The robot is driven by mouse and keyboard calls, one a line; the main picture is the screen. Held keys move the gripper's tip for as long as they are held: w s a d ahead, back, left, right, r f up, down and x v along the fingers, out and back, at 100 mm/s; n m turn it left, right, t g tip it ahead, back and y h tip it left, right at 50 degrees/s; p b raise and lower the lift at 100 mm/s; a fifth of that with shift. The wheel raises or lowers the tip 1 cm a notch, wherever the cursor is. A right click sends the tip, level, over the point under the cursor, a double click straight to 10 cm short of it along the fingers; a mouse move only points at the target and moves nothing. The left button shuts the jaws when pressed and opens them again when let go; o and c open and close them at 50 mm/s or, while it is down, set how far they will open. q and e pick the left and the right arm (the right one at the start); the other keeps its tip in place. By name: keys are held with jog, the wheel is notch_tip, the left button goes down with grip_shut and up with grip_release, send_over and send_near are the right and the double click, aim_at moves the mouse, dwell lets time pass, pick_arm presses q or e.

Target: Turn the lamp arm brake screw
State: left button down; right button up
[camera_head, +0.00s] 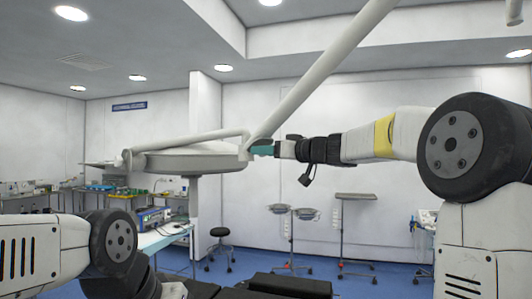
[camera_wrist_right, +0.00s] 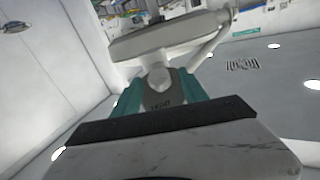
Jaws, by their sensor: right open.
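The surgical lamp (camera_head: 190,157) hangs from a long white lamp arm (camera_head: 320,75) and also shows in the wrist view (camera_wrist_right: 160,38). My right gripper (camera_head: 262,148) reaches in from the right to the joint where the lamp meets its arm. In the wrist view its two teal fingers (camera_wrist_right: 159,95) are open, one on each side of the grey and white lamp arm joint (camera_wrist_right: 158,80). I cannot tell whether the fingers touch the joint. The brake screw cannot be made out. My left arm shows at lower left, but its gripper is out of view.
A table with devices (camera_head: 160,240) stands at left, beside a stool (camera_head: 219,234). Instrument stands (camera_head: 355,196) are at the back. A dark operating table (camera_head: 290,284) shows at the bottom. The space below my right gripper is free.

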grip_shut()
jog(key=shift+g, duration=0.3)
jog(key=g+y, duration=0.1)
jog(key=n+g+y, duration=0.1)
jog(key=g, duration=0.1)
jog(key=g+y, duration=0.1)
jog(key=y, duration=0.1)
jog(key=shift+w+d+f+n, duration=0.1)
jog(key=shift+w+d+n, duration=0.2)
jog(key=shift+w, duration=0.1)
jog(key=g+y, duration=0.2)
jog(key=g, duration=0.1)
jog(key=shift+w+n+g, duration=0.15)
jog(key=shift+n+g, duration=0.15)
jog(key=shift+n, duration=0.1)
jog(key=g, duration=0.2)
jog(key=n+g+y, duration=0.1)
jog(key=g, duration=0.1)
jog(key=g+y, duration=0.1)
jog(key=shift+w+f+n+g, duration=0.2)
jog(key=shift+w+n+g, duration=0.05)
jog(key=shift+n+g, duration=0.15)
jog(key=shift+w+a+f+n+g+y, duration=0.1)
jog(key=shift+n+g+y, duration=0.2)
jog(key=shift+g, duration=0.8)
jog(key=shift+n+g+y, duration=0.1)
jog(key=shift+n+g, duration=0.3)
jog(key=shift+g, duration=1.1)
